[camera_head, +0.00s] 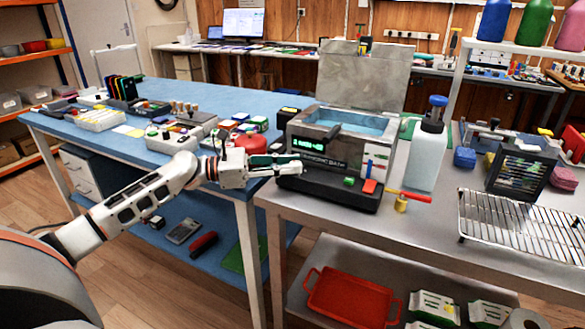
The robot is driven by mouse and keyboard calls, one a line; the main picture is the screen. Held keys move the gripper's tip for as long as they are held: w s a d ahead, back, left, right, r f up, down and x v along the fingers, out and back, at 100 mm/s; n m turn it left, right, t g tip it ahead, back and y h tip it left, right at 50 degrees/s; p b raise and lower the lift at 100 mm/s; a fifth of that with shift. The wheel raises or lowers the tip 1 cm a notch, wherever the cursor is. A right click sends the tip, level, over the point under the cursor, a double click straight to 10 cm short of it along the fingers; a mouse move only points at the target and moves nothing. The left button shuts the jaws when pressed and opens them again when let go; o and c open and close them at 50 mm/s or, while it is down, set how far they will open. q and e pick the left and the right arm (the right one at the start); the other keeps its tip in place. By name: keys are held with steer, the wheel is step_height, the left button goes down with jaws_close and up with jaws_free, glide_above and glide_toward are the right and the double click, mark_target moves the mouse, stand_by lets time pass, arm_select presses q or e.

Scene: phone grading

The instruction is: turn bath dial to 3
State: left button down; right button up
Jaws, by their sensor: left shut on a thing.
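The ultrasonic bath (330,155) is a grey metal box with its lid (357,75) raised and blue liquid (350,122) inside. Its front carries a lit green display (309,143), a label and a black lower ledge with a green button (349,181) and a red button (369,187). My left gripper (288,164) reaches in from the left, its fingertips at the lower left of the bath's front. It is shut on what appears to be the bath dial, which the fingers hide. I cannot read the dial's setting. My right gripper is not in view.
A white bottle with a blue cap (428,145) and a red-handled tool (405,195) stand right of the bath. A wire rack (520,225) lies further right. The blue table (215,97) at left holds trays and parts. A red tray (345,298) sits on the lower shelf.

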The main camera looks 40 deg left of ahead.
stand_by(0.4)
arm_select(q)
steer(key=c, duration=1.8)
jaws_free()
steer(key=shift+v, duration=3.95)
